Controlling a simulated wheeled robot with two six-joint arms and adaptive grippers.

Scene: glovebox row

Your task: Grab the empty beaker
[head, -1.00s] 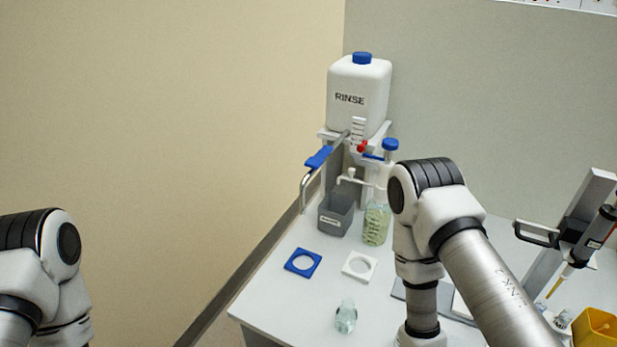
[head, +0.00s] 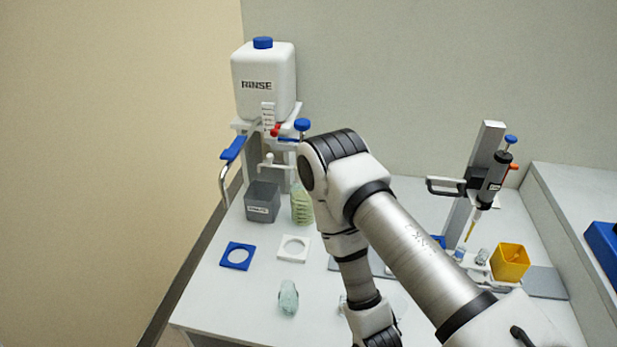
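A small clear, pale-green glass vessel (head: 288,298) is on the front of the white bench; I cannot tell for sure whether it is the empty beaker. A taller glass vessel (head: 302,205) with greenish contents or markings stands at the back, beside the grey bin. A sliver of another small clear item (head: 342,303) shows beside my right arm, mostly hidden. My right arm reaches over the bench from the right, with its wrist at the bottom edge; its gripper is out of frame. My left gripper is not in view.
A white RINSE tank (head: 264,82) stands on a stand with a blue-handled lever (head: 233,149). A grey bin (head: 262,202), blue holder (head: 237,256) and white holder (head: 294,248) are on the left. A pipette stand (head: 474,180) and yellow box (head: 510,262) are on the right.

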